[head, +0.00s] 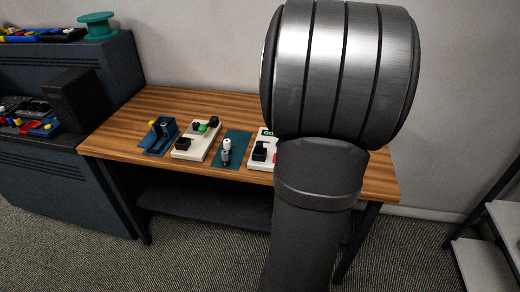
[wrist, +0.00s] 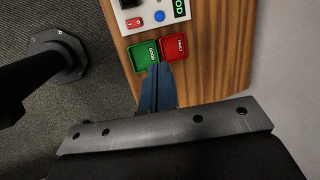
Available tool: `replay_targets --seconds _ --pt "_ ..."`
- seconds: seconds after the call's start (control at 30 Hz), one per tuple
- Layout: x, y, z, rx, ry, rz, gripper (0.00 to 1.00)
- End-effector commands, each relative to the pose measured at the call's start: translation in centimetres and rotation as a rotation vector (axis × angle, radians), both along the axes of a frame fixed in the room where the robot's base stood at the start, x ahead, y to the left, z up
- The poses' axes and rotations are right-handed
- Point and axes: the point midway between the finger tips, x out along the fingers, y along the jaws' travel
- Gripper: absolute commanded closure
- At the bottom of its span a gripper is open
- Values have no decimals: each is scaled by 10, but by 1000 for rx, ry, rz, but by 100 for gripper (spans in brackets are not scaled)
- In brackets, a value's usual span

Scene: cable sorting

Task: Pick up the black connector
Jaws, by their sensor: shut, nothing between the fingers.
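Several small black parts show in the head view: one at the front of a cream board (head: 183,145), one at its back (head: 213,121), and one on a white box (head: 259,152). I cannot tell which of them is the black connector. No loose black connector is clear in the wrist view. My gripper (wrist: 156,70) is shut and empty in the wrist view, its tips over the near edges of a green tray (wrist: 144,55) and a red tray (wrist: 174,47). In the head view my arm hides the gripper and the table's right part.
A white tester box (wrist: 150,14) with a red switch, a blue button and a green display lies beyond the trays. A blue holder (head: 158,138) and a teal mat (head: 236,145) with a white-and-grey part are on the wooden table (head: 115,135). A dark cabinet stands left.

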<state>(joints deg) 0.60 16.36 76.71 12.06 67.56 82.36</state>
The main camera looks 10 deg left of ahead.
Motion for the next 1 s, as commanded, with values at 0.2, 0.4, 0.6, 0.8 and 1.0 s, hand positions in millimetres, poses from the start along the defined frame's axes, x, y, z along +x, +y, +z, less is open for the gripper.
replay_targets --seconds 0.2,0.4,0.6,0.8,1.0 --pt "0 0 0 0 0 0 92" --pt "0 0 0 0 0 0 53" --pt "0 0 0 0 0 0 49" --pt "5 12 -7 -15 32 24 49" --pt "22 66 -40 -101 176 122 49"
